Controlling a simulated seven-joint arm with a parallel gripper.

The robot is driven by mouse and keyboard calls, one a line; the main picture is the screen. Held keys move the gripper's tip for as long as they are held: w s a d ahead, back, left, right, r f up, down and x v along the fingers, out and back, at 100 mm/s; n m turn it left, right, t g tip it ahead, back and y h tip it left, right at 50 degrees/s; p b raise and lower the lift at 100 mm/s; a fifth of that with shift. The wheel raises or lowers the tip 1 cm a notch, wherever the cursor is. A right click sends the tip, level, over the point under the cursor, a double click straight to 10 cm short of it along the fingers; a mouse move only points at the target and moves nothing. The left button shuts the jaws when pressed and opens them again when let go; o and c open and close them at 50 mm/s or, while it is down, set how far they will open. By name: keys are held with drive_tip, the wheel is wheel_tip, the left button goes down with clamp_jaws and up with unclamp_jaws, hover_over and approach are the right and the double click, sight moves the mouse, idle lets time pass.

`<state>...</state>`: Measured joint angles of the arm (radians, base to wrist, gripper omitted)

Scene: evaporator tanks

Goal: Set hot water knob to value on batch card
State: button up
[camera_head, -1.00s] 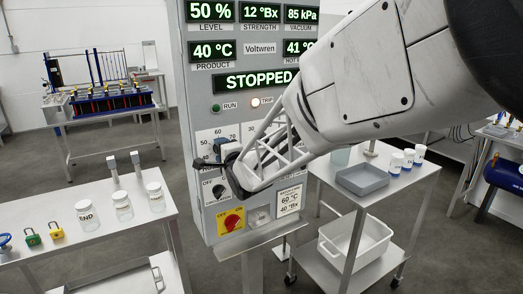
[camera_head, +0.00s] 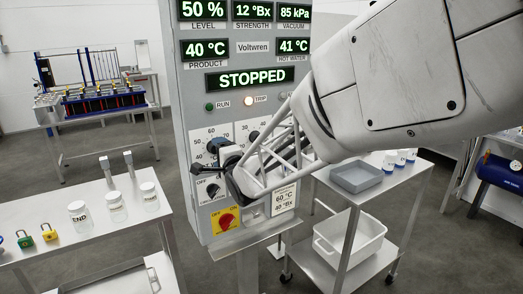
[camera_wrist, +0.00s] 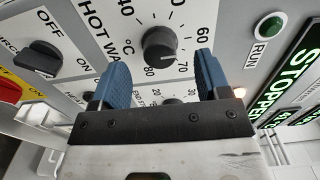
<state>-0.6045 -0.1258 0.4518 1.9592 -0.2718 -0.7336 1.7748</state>
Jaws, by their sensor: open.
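The hot water knob (camera_wrist: 160,45) is a black round knob on a white dial with a °C scale, beside partly hidden "HOT WA" lettering. In the wrist view it shows between the tips of my open gripper (camera_wrist: 163,72), whose blue fingers are empty; I cannot tell whether they touch it. The batch card (camera_head: 285,198) low on the panel reads 60 °C and 40 °Bx. The hot water display (camera_head: 293,46) reads 41 °C.
A second dial (camera_wrist: 171,101) lies partly behind my gripper in the wrist view. An OFF/ON selector knob (camera_wrist: 38,57) and a red switch on yellow (camera_head: 228,219) are close by. The panel shows STOPPED (camera_head: 250,79). A bench (camera_head: 100,215) with jars stands left, a cart (camera_head: 375,185) right.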

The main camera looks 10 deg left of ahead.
drive_tip(key=shift+v, duration=2.2)
drive_tip(key=shift+d, duration=0.1)
drive_tip(key=s+d+f+n+g+h, duration=0.15)
drive_tip(key=s+d+h, duration=0.3)
drive_tip(key=d, duration=1.05)
drive_tip(key=s+d+n+g+h, duration=0.1)
drive_tip(key=s+d+n+h, duration=0.15)
drive_tip(key=d+h, duration=0.75)
drive_tip(key=s+d+f+n+g, duration=0.2)
drive_tip(key=s+d+g, duration=0.2)
drive_tip(key=s+d, duration=0.5)
drive_tip(key=s+d+f+n+g+y, duration=0.1)
drive_tip(key=s+d+n+g, duration=0.1)
drive_tip(key=s+d, duration=0.8)
drive_tip(key=s+g, duration=0.1)
drive_tip(key=s, duration=0.3)
drive_tip(key=shift+s+d+f+n+g, duration=0.3)
drive_tip(key=shift+f+n+g, duration=0.05)
drive_tip(key=shift+f+n, duration=0.05)
